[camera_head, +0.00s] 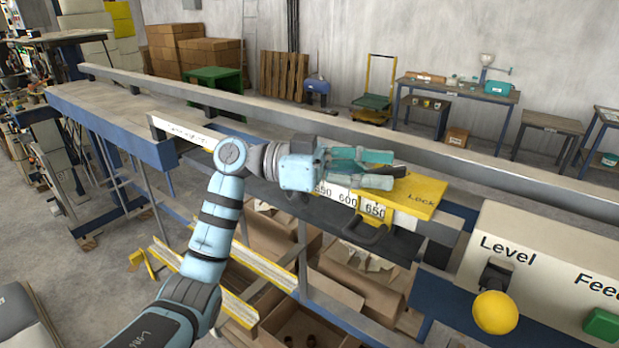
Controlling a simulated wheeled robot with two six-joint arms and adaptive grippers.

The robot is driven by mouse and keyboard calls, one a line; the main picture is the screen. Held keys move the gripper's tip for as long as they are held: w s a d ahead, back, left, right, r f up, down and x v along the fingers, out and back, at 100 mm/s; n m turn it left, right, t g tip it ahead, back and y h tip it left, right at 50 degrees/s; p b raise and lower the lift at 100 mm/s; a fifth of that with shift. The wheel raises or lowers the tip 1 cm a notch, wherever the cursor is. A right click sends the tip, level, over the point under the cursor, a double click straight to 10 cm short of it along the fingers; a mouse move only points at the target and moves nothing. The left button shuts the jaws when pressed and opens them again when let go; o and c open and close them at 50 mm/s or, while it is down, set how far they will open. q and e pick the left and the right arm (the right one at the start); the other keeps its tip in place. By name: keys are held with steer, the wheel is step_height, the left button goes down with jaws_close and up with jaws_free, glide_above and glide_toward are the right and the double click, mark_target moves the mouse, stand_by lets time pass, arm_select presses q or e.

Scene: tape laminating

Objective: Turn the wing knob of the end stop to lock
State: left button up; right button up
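The end stop is a yellow plate (425,198) marked "Lock" on the ruled rail, near the 650 mark. A small dark piece, apparently its wing knob (399,169), shows at the plate's far left part, largely hidden by my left gripper. My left gripper (391,171) reaches in from the left over the plate, its teal fingers spread above and below the dark piece in the picture. Whether the fingers touch it I cannot tell. My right gripper is not in view.
The white ruler (337,192) runs along the rail left of the end stop. A dark handle (366,233) hangs below the plate. At right, a cream control panel (535,240) carries a yellow knob (495,312) and a green button (603,325). Open cardboard boxes (350,285) stand below.

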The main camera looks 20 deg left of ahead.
arm_select(q)
steer(key=s+a+b, duration=1)
steer(key=a, duration=0.2)
steer(key=shift+s+a+b, duration=0.15)
steer(key=shift+s+b, duration=0.2)
steer(key=v, duration=1.2)
